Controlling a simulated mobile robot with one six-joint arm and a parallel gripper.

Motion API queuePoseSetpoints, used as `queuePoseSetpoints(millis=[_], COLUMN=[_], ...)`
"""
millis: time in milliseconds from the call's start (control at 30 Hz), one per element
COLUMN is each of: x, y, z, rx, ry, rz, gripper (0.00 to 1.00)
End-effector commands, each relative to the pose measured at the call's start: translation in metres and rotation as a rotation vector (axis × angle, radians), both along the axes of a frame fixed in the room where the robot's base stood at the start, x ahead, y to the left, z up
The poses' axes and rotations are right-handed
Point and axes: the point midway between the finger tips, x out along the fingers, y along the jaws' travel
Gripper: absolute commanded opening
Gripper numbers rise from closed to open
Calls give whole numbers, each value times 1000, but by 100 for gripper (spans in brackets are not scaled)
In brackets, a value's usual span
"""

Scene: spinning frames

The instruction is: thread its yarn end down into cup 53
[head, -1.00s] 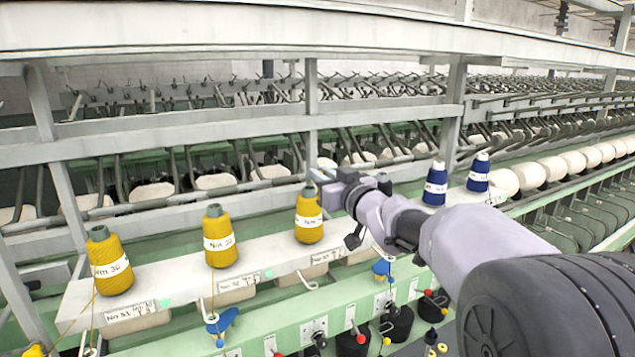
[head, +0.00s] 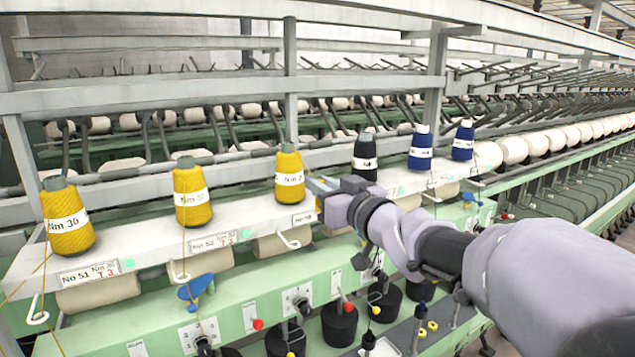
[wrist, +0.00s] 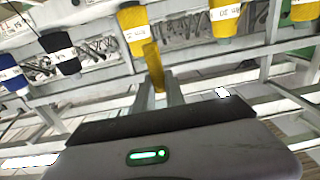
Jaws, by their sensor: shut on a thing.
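Three yellow cones stand on the white shelf; the third yellow cone (head: 290,173) is closest to my gripper (head: 318,186), which reaches in from the right beside it. In the wrist view a yellow cone (wrist: 133,26) stands just beyond my gripper (wrist: 158,90). A narrow yellow strip (wrist: 153,66), seemingly its yarn end, is between the shut fingers. A label (head: 303,217) sits on the shelf front below the third cone, too small to read. I cannot make out which cup is number 53; my arm covers part of that area.
A black cone (head: 366,156) and two blue cones (head: 421,149) stand right of my gripper. White hooks (head: 290,239) hang below the shelf. A green panel with knobs and black pots (head: 339,323) lies in front. Grey rails and posts (head: 291,80) run behind the cones.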

Motion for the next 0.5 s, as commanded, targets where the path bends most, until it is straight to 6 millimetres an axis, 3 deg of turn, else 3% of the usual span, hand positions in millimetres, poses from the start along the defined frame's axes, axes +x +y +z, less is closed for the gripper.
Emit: queuePoseSetpoints(millis=[33, 500], x=[-3, -27], y=[-2, -13], z=[-15, -89], rx=[0, 0], ry=[0, 0], rz=[-1, 0], gripper=[0, 0])
